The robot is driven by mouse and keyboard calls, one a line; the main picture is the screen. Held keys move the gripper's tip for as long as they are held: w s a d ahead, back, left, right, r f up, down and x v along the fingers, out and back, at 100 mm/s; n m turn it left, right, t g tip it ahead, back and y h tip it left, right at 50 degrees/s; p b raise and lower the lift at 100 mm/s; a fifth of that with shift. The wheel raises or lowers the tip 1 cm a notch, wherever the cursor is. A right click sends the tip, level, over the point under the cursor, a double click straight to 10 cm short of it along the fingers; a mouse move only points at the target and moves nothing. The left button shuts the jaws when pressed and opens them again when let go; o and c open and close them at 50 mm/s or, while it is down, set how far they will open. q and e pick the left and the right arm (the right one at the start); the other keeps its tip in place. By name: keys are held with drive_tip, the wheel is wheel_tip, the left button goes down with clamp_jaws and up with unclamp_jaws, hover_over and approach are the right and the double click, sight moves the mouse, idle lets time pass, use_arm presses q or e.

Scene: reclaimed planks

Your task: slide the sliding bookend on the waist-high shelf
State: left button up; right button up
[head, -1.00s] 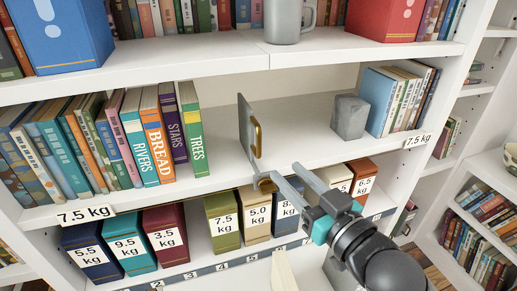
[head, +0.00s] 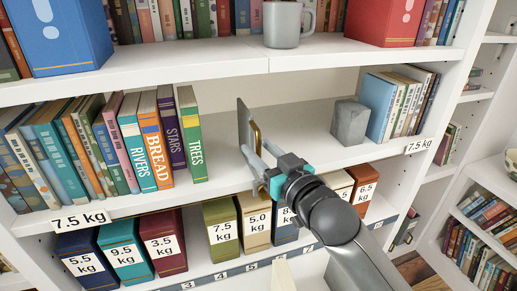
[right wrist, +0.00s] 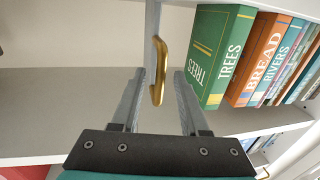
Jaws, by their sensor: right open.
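The sliding bookend is a thin grey upright plate (head: 242,122) with a gold handle (head: 257,138), on the waist-high shelf (head: 222,160). It stands to the right of the green TREES book (head: 191,135), with a gap between. My right gripper (head: 259,158) is at the lower part of the handle, its fingers open. In the right wrist view the gold handle (right wrist: 158,72) shows between the two open fingers, with a gap on each side. The plate (right wrist: 152,18) appears edge-on there. I see no grip on the handle. My left gripper is out of view.
A row of books (head: 90,150) fills the shelf's left. A grey block (head: 351,122) and more books (head: 380,105) stand at its right, with bare shelf between bookend and block. Labelled weight boxes (head: 222,228) line the shelf below. A grey mug (head: 283,25) stands above.

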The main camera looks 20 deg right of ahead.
drive_tip(key=shift+w+a, duration=0.1)
drive_tip(key=shift+w, duration=0.25)
clamp_jaws()
idle(1.3)
